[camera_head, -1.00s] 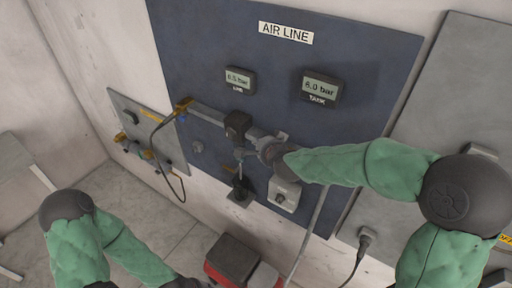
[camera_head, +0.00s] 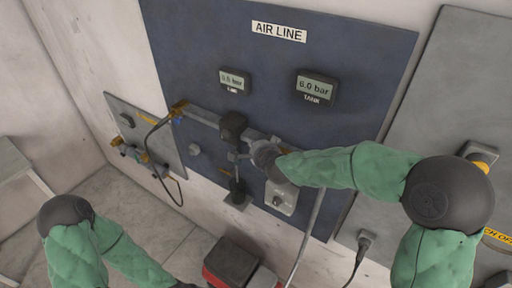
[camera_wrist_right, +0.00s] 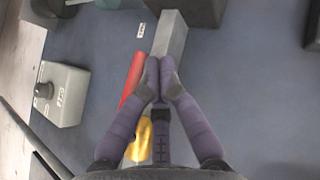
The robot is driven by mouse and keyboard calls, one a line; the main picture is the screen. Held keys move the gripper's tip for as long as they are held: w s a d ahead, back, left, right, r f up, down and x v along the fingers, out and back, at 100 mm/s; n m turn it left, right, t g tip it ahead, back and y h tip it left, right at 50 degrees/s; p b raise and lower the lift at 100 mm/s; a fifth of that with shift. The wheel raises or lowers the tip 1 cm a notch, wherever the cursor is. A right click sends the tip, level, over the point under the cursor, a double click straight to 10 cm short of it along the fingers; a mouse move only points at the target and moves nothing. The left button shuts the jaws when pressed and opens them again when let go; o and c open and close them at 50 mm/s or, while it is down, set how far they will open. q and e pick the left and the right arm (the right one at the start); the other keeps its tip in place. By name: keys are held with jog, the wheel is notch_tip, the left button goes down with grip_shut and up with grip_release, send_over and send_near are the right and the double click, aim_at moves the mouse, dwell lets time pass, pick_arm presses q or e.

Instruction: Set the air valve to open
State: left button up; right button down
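The air valve's brass body (camera_wrist_right: 140,140) and red lever (camera_wrist_right: 132,80) show in the right wrist view, beside the grey pipe (camera_wrist_right: 172,35). My right gripper (camera_wrist_right: 160,88) has its purple fingers drawn together over the pipe. The red lever lies just left of the fingers, apparently outside them; whether they touch is unclear. In the head view my right wrist (camera_head: 266,157) is at the air line and hides the valve. My left arm (camera_head: 75,235) is low at the left; its gripper is out of the frame.
The blue AIR LINE board (camera_head: 200,50) carries a LINE readout (camera_head: 234,81), too small to read surely, and a TANK readout (camera_head: 316,87) of 6.0 bar. A black block (camera_head: 233,126) sits on the pipe. A switch box (camera_head: 281,197) is below. A red-and-black box (camera_head: 232,262) stands lower.

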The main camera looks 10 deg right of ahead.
jog(key=shift+d, duration=0.1)
jog(key=a+v, duration=0.1)
jog(key=v, duration=1.1)
jog(key=shift+d, duration=0.5)
